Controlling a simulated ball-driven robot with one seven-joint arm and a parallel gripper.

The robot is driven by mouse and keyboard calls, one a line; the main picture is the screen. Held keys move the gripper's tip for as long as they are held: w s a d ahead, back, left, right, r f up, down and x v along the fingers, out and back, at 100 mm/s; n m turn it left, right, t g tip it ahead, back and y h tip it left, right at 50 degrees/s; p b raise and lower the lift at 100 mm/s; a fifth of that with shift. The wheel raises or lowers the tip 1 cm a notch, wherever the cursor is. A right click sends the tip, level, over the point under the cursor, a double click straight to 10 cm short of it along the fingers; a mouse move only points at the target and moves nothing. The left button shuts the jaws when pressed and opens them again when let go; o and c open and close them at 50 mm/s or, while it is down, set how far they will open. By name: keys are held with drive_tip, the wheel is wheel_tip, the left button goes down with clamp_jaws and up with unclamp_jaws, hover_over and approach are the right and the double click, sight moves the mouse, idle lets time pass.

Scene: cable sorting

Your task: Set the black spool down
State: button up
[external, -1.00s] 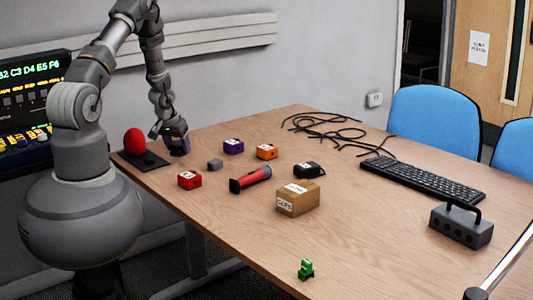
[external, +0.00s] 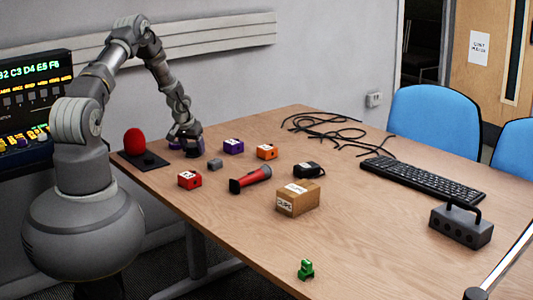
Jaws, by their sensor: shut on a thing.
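My gripper (external: 189,149) is at the table's far left corner, low over the wood, to the right of the red-domed black base. It is shut on a small dark thing, taken to be the black spool. The fingers largely hide it, so its shape and whether it touches the table cannot be told. A purple box (external: 233,146) and a small grey block (external: 215,164) stand just right of the gripper, apart from it.
The wooden table (external: 380,225) holds a red box (external: 189,180), an orange box (external: 266,152), a red torch-like thing (external: 252,178), a black labelled thing (external: 308,170), a cardboard box (external: 298,199), cables (external: 325,123) and a keyboard (external: 424,179). The red dome (external: 134,142) is close left. The front middle is mostly clear.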

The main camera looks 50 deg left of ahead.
drive_tip(key=shift+f, duration=0.2)
drive_tip(key=o, duration=1.3)
drive_tip(key=shift+r, duration=0.3)
drive_tip(key=p+v, duration=0.4)
drive_tip(key=v, duration=0.7)
drive_tip(key=shift+s+r, duration=0.2)
drive_tip(key=shift+r, duration=0.15)
